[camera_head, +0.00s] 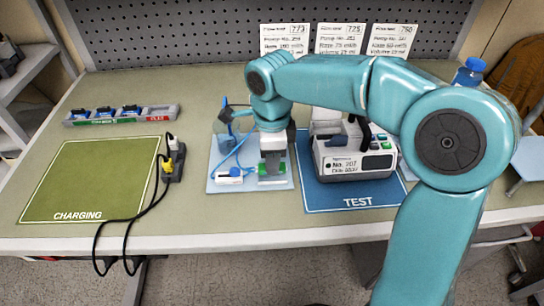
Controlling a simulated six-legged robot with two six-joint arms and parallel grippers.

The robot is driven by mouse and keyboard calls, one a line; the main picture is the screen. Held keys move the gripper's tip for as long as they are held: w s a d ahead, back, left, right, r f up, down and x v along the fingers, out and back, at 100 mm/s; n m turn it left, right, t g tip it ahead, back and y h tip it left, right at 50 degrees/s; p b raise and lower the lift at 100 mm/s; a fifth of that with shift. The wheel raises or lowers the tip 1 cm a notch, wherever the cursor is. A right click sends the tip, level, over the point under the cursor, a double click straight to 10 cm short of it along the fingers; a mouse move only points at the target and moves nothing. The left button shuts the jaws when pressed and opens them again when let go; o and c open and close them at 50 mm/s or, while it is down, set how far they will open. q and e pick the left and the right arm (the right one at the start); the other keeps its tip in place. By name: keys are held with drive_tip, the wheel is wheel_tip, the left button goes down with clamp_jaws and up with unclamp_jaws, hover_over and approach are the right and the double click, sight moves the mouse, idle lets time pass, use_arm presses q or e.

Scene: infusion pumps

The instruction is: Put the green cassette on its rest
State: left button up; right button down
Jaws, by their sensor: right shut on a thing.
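My right gripper (273,160) reaches down over the pale blue board (219,150) and is shut on the green cassette (271,170). Only the green lower part of the cassette shows below the fingers. A small light grey block (274,183), which may be the rest, is directly under the cassette. I cannot tell whether the cassette touches it. Blue tubing (238,151) loops on the board to the left of the gripper. A white piece with a blue top (229,178) lies at the board's front left. My left gripper is not in view.
A white pump (352,160) stands on the blue TEST mat (330,196). The green CHARGING mat (85,180) is empty. A power strip (172,160) with black cables sits beside it. A grey tray (122,116) holds several blue-topped items.

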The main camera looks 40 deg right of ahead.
drive_tip(key=shift+f, duration=0.3)
idle(0.4)
drive_tip(key=shift+f+b, duration=0.2)
drive_tip(key=shift+b, duration=0.15)
drive_tip(key=shift+f+b, duration=0.3)
drive_tip(key=shift+f, duration=0.2)
idle(0.6)
drive_tip(key=shift+c, duration=2.1)
unclamp_jaws()
drive_tip(key=shift+r, duration=0.1)
drive_tip(key=shift+r+p, duration=3.05)
drive_tip(key=shift+r, duration=0.4)
